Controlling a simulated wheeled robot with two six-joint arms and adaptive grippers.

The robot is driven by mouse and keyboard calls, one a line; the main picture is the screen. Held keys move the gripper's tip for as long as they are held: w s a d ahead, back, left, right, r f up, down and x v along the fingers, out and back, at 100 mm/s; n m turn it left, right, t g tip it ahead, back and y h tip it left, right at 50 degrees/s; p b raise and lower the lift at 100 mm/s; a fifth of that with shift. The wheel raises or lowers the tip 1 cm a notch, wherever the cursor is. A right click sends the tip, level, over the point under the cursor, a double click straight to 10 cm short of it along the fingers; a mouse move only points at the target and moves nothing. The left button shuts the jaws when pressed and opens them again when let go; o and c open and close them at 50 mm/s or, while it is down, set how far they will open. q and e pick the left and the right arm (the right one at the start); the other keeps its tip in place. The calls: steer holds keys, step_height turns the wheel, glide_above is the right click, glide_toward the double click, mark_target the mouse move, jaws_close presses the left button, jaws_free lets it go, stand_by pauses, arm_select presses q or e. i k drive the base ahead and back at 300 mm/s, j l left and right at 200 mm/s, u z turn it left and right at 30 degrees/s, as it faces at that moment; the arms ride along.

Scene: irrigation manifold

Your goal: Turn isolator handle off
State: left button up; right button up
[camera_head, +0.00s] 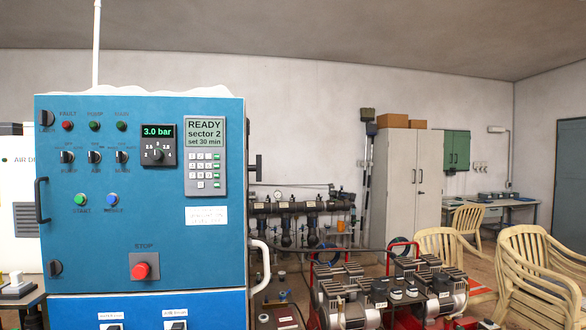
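A blue control cabinet (120,235) fills the left of the head view, its front facing me. A dark handle (257,168) sticks out from the cabinet's right side, at about the height of the keypad; it looks like the isolator handle. I see it nearly edge-on, and its base and any on/off marks are hidden. Neither of my grippers is in view.
The cabinet front has a red stop button (141,270), a keypad panel (205,155), a pressure dial (158,146) and a black door handle (41,200). A white pipe (264,262) curves at its right side. Compressors (345,293) and stacked chairs (535,265) stand to the right.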

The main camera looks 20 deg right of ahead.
mark_target(258, 167)
steer(key=l+u, duration=0.1)
steer(key=l, duration=0.65)
steer(key=k+l+u, duration=0.15)
steer(key=l, duration=0.6)
steer(key=i+l, duration=0.65)
steer(key=i+l+u, duration=0.5)
steer(key=l, duration=0.15)
steer(key=k, duration=0.1)
